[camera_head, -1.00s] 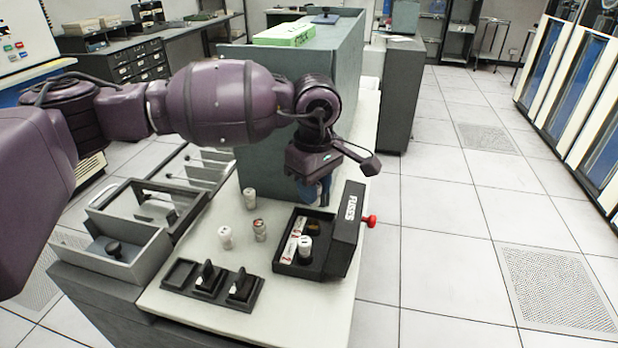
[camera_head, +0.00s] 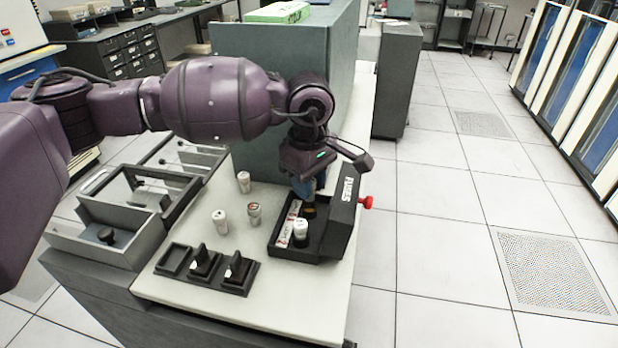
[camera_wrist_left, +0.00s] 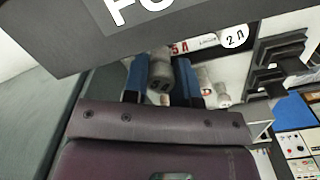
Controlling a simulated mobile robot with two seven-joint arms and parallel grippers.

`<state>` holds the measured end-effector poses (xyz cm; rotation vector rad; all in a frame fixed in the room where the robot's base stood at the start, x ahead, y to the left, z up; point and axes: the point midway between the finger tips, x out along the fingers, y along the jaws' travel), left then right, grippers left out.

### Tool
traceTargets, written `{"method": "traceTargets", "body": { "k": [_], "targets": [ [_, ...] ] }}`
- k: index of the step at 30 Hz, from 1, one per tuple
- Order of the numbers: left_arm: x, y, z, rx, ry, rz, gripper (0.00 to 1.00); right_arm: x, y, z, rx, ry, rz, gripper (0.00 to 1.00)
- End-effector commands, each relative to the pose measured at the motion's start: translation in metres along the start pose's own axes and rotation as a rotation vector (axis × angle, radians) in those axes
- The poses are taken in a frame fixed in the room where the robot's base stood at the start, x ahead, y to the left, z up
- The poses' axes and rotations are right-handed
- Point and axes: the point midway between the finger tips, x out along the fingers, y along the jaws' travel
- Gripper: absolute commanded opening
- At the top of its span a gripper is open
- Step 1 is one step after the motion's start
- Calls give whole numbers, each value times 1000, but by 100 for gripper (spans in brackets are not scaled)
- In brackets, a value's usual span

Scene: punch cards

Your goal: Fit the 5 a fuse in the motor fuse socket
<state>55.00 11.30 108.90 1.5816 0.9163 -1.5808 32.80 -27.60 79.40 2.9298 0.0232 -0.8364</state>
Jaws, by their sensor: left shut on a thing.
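My left gripper (camera_head: 305,190) reaches down into the open black fuse box (camera_head: 334,245). In the left wrist view its blue fingers (camera_wrist_left: 159,82) are shut on a grey-white cylindrical fuse (camera_wrist_left: 160,68); its rating is unreadable. In the head view a brownish piece (camera_head: 309,211) shows just below the fingers; I cannot tell whether it is the held fuse. A white-topped fuse (camera_head: 300,231) stands upright in the box; its top reads 2 A in the left wrist view (camera_wrist_left: 234,38). A red "5 A" label (camera_wrist_left: 180,47) shows beside the held fuse. No socket is readably marked motor.
Loose fuses (camera_head: 244,182), (camera_head: 220,222) and (camera_head: 254,213) stand on the pale top left of the box. A black holder block (camera_head: 206,268) has an empty left recess and two upright black pieces. An open grey drawer frame (camera_head: 125,215) lies left. A tall grey cabinet stands behind.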

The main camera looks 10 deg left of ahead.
Motion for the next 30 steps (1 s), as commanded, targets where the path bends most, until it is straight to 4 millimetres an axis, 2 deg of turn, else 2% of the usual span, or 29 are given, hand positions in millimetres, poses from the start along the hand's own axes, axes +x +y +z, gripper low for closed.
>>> {"method": "traceTargets", "body": {
  "k": [18, 30],
  "targets": [
    [27, 0, 0, 0, -1, -1, 3, 1, -1, 28, 3, -38, 2, 51],
    [35, 0, 0, 0, 0, 0, 3, 8, -3, 24, 3, -22, -1, 51]
  ]
}}
